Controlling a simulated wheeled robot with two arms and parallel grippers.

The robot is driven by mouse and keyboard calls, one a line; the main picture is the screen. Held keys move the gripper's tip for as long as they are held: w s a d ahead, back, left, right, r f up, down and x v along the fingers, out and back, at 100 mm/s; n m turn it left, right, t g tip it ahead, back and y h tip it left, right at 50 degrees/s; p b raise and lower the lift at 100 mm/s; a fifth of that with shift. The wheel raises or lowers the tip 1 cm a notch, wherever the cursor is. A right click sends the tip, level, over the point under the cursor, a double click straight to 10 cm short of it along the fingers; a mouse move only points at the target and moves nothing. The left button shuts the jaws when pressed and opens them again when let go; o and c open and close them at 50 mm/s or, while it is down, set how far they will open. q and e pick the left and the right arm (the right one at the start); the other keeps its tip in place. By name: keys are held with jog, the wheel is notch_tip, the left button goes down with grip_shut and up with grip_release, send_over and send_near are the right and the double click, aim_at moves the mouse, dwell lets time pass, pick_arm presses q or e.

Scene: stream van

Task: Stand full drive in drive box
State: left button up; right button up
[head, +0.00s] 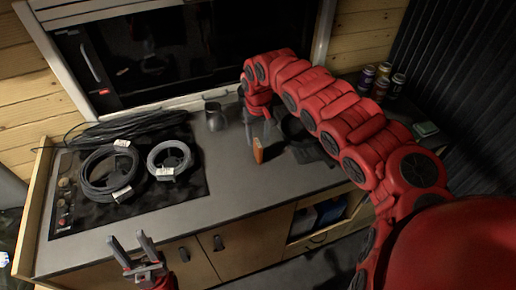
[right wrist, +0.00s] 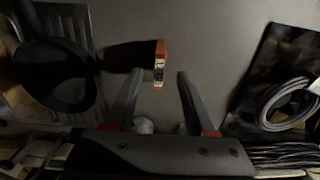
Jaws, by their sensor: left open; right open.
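A small orange-edged block, probably the drive (head: 257,150), stands upright on the grey counter (head: 225,178). In the right wrist view the drive (right wrist: 159,66) shows its narrow orange end with a pale label, just beyond and between the fingertips. My right gripper (head: 260,116) is over the counter behind the drive, partly hidden by its own arm; the right wrist view shows it open and empty (right wrist: 159,82). My left gripper (head: 134,244) is open and empty in front of the counter's front edge. I cannot tell which thing is the drive box.
Coiled cables (head: 110,172) lie on the dark hob at left. A metal mug (head: 215,117) stands behind the drive. A dark round thing (right wrist: 52,77) lies beside the drive. Several cans (head: 382,82) stand at the back right. An open shelf (head: 318,215) is below the counter.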

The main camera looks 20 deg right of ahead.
aim_at(258, 144)
notch_tip(258, 144, down, 4)
jog(key=shift+w+f+p, duration=0.1)
jog(key=shift+w+p, duration=0.05)
jog(key=shift+p, duration=1.05)
jog(key=shift+f, duration=0.4)
grip_shut()
